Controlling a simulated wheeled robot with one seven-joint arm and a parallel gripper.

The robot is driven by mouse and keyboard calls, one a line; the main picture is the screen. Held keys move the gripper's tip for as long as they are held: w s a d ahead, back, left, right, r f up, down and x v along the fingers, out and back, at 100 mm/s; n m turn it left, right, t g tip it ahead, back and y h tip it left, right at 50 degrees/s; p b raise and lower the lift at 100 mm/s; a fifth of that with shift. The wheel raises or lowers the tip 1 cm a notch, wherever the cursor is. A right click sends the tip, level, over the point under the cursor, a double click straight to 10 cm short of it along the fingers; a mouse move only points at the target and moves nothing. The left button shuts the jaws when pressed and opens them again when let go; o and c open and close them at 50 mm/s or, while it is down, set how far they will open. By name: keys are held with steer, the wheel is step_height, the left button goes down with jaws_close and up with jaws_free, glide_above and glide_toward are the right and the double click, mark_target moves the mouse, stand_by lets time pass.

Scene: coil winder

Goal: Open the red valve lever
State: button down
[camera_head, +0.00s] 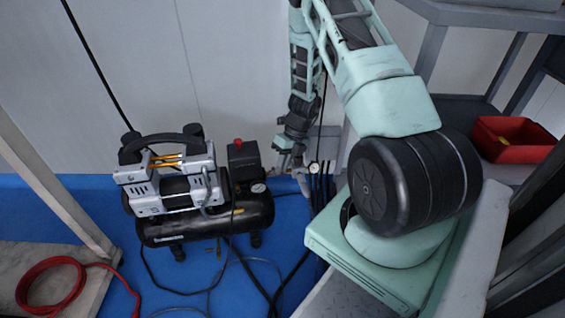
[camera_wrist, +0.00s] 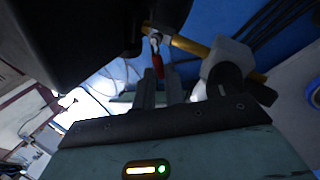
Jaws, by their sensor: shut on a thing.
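The red valve lever (camera_wrist: 157,66) shows in the wrist view, hanging below a small metal fitting (camera_wrist: 155,40). My gripper (camera_wrist: 160,80) has its two fingertips on either side of the lever's lower end and is shut on it. In the head view my gripper (camera_head: 290,162) is low down, just right of the black and silver air compressor (camera_head: 205,215). The lever cannot be made out in the head view; my gripper and its shadowed surroundings hide it.
A red knob (camera_head: 238,142) tops the compressor's black box. Dark hoses (camera_head: 320,190) run down right of my gripper. A yellow bar (camera_wrist: 190,45) passes close to the fitting. A red hose coil (camera_head: 50,285) lies at lower left.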

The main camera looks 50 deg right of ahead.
steer(key=d+n+g+p, duration=0.1)
steer(key=n+p, duration=0.1)
steer(key=n, duration=0.1)
steer(key=w+n+g+p, duration=0.1)
steer(key=n+p, duration=0.2)
steer(key=d+n+g+h+p, duration=0.1)
steer(key=n+p, duration=0.1)
steer(key=n, duration=0.1)
steer(key=shift+w+d+r, duration=0.1)
steer(key=shift+w+d, duration=0.2)
steer(key=shift+w, duration=0.05)
steer(key=shift+w+d+n+g+h+p, duration=0.1)
steer(key=shift+w+n+g+h+p, duration=0.15)
steer(key=shift+n, duration=0.55)
steer(key=shift+w+d+n+g+h+p, duration=0.1)
steer(key=shift+w+n+g+h+p, duration=0.2)
steer(key=shift+n, duration=0.5)
steer(key=c, duration=1.5)
jaws_free()
steer(key=shift+o, duration=0.2)
